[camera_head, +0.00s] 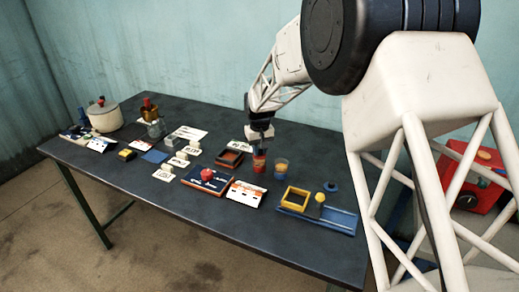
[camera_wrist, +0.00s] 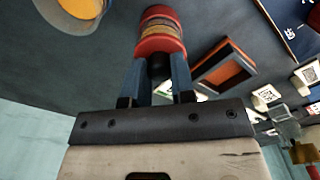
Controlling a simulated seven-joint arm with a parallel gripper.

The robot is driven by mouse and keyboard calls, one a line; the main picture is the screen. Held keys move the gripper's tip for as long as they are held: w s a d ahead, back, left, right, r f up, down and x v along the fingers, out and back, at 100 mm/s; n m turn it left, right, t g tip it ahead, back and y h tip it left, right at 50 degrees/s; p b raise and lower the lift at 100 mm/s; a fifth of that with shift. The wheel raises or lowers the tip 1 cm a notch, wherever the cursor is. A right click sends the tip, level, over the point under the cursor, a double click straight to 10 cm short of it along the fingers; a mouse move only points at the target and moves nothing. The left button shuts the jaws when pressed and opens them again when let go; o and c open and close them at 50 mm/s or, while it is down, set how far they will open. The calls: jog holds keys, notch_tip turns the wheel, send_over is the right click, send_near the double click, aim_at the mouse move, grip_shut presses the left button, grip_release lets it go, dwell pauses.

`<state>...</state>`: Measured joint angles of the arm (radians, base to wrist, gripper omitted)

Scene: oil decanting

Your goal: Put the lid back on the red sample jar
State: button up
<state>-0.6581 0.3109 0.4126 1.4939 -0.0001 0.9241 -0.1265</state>
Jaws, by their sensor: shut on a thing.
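The red sample jar (camera_head: 259,165) stands on the dark table, directly below my gripper (camera_head: 260,142). In the wrist view my gripper (camera_wrist: 157,78) is shut on the dark knob of the red lid (camera_wrist: 159,46). The lid lines up with the jar (camera_wrist: 160,22), which shows behind it with yellowish and red bands. The lid is at the jar's mouth; I cannot tell whether it is fully seated or a small gap remains.
An open blue jar with yellow-orange contents (camera_head: 281,168) stands close to the right; it also shows in the wrist view (camera_wrist: 82,8). A blue lid (camera_head: 331,186) lies farther right. A dark orange-lined tray (camera_head: 230,159) is to the left. A blue board (camera_head: 335,220) lies in front.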

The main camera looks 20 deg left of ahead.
jog(key=o, duration=1.5)
jog(key=shift+c, duration=0.2)
jog(key=shift+r, duration=0.2)
jog(key=shift+r, duration=3.3)
grip_shut()
